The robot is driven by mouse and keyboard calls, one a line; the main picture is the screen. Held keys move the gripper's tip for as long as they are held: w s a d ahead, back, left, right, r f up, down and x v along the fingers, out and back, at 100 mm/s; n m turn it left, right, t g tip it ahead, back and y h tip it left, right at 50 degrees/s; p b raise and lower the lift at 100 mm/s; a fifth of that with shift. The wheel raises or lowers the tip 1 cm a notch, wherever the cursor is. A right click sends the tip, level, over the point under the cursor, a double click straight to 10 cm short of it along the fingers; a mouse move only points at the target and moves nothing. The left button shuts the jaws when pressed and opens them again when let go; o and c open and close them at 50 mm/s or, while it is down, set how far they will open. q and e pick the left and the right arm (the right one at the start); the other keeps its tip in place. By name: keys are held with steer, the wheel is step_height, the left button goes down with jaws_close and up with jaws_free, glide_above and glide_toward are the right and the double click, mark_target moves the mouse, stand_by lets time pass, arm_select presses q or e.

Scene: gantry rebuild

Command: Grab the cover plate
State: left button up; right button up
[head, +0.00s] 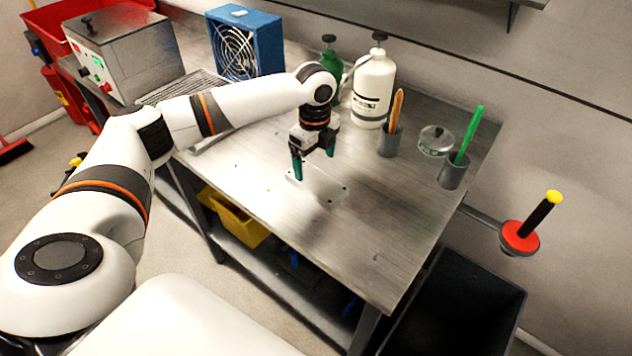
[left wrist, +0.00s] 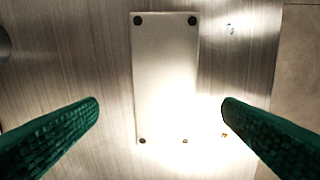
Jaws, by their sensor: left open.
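The cover plate (head: 322,187) is a flat, pale metal rectangle with dark holes near its corners. It lies on the steel workbench (head: 390,230), close to the front edge. My left gripper (head: 313,165) is above the plate, with green fingers pointing down. In the left wrist view the plate (left wrist: 165,75) lies between the two open fingers (left wrist: 161,108), which are apart from it on both sides. Bright glare washes out its lower part. My right gripper is not in view.
Behind the plate stand a white pump bottle (head: 373,90), a green bottle (head: 328,65), grey cups (head: 390,142) with tools, and a small round tin (head: 435,141). A blue fan (head: 243,42) and a metal box (head: 125,50) stand at the left. The bench around the plate is clear.

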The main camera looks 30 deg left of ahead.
mark_target(314, 179)
arm_select(q)
steer(key=f, duration=0.2)
steer(key=f+p, duration=0.1)
steer(key=f, duration=0.1)
steer(key=shift+s+d+f, duration=0.1)
steer(key=shift+s, duration=0.2)
steer(key=shift+f, duration=0.65)
steer(key=c, duration=1.4)
steer(key=shift+w+r, duration=0.1)
steer(key=shift+c, duration=1)
steer(key=shift+r, duration=0.15)
